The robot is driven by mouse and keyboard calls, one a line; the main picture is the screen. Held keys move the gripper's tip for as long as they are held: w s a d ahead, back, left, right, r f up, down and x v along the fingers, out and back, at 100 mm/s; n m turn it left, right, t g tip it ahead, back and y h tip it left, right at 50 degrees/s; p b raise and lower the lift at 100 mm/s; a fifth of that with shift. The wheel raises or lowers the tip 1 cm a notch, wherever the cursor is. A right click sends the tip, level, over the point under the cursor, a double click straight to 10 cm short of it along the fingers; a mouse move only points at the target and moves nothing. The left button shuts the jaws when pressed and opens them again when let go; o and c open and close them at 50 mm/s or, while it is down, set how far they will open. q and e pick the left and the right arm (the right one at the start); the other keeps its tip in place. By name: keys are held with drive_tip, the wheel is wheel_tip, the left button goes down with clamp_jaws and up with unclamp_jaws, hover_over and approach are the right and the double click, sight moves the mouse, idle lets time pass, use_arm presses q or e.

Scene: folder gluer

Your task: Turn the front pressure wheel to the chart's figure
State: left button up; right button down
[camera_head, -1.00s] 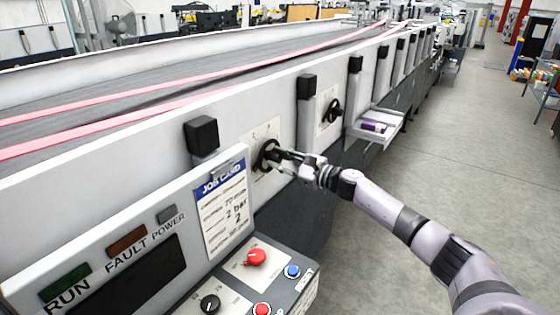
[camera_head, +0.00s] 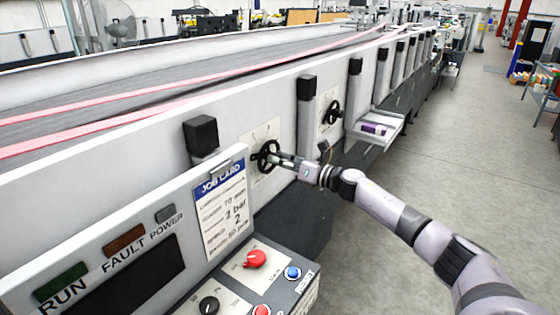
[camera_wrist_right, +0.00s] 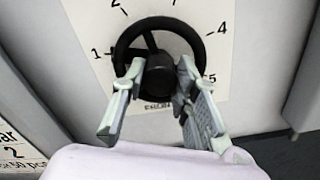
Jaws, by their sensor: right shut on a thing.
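The front pressure wheel (camera_head: 268,157) is a black spoked handwheel on a pale dial plate (camera_head: 262,132) on the machine's side. In the right wrist view the wheel (camera_wrist_right: 127,40) has a dark hub, and figures 1, 2, 4 and 5 show around it. My right gripper (camera_head: 280,160) is shut on the wheel; in the wrist view its fingers (camera_wrist_right: 155,88) stand on both sides of the hub. One spoke points up and left. Which figure the wheel is set to is unclear. The job card (camera_head: 222,207) reads "2 bar" and "2". My left gripper is out of view.
A second handwheel (camera_head: 332,112) sits further along the side, beyond a black-capped post (camera_head: 306,115). A small tray (camera_head: 380,131) sticks out past it. The control panel (camera_head: 250,283) with red and blue buttons lies in front. The floor at right is clear.

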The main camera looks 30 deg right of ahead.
drive_tip(key=m+p, duration=0.1)
drive_tip(key=m, duration=0.3)
drive_tip(key=shift+m, duration=0.3)
drive_tip(key=m+p, duration=0.1)
drive_tip(key=m, duration=0.3)
drive_tip(key=shift+m+p, duration=0.3)
drive_tip(key=shift+p, duration=0.05)
drive_tip(key=m+p, duration=0.2)
drive_tip(key=m, duration=0.3)
drive_tip(key=m+p, duration=0.2)
drive_tip(key=m, duration=0.3)
drive_tip(key=shift+f, duration=0.1)
drive_tip(key=c, duration=1.2)
unclamp_jaws()
drive_tip(key=shift+c, duration=0.2)
